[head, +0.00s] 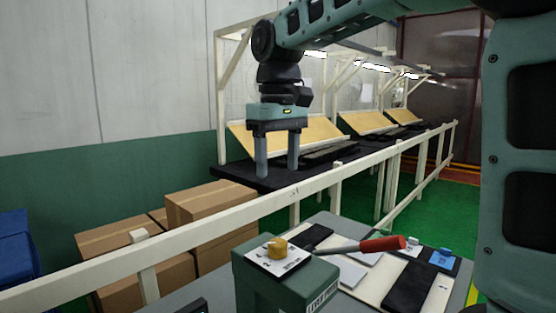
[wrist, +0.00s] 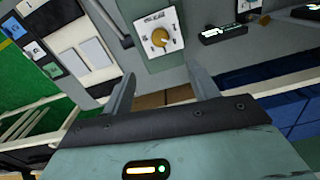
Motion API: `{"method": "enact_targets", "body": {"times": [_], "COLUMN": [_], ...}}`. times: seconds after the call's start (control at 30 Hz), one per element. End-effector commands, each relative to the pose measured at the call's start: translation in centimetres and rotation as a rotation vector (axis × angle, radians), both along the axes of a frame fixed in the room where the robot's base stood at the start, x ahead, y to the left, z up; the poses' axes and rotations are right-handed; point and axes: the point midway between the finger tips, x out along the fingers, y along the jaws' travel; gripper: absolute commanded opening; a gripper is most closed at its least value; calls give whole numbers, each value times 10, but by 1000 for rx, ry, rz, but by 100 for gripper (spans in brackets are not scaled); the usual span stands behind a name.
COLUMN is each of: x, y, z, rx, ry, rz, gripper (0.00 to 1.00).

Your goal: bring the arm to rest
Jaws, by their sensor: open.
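My gripper (head: 277,170) hangs from my raised arm in the head view, with its two fingers pointing down, apart and empty. In the wrist view the open fingers (wrist: 158,72) have nothing between them. A green box (head: 286,284) with a white plate and a yellow knob (head: 277,248) stands on the grey worktop, below and nearer than the gripper. The knob also shows in the wrist view (wrist: 160,37), beyond the fingertips and apart from them.
A white rail (head: 215,228) crosses behind the worktop. Cardboard boxes (head: 212,202) and a blue bin (head: 16,250) stand at left.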

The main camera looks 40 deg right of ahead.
Motion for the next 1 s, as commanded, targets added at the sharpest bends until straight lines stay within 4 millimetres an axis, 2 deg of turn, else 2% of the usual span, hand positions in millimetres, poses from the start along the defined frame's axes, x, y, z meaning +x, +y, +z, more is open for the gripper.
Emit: {"method": "enact_targets", "body": {"times": [0.4, 0.47, 0.53, 0.67, 0.73, 0.8, 0.9, 1.0], "x": [0, -2, -5, -25, -47, -74, -118, -158], "y": [1, 6, 21, 73, 106, 135, 165, 180], "z": [-1, -6, -18, -63, -94, -125, -165, -198], "rx": [0, 3, 9, 28, 40, 48, 55, 56], "ry": [0, 2, 2, 2, 2, 0, -1, -4], "rz": [2, 14, 47, 162, 240, 317, 419, 500], "gripper": [59, 59, 59, 59, 59, 59, 59, 59]}}
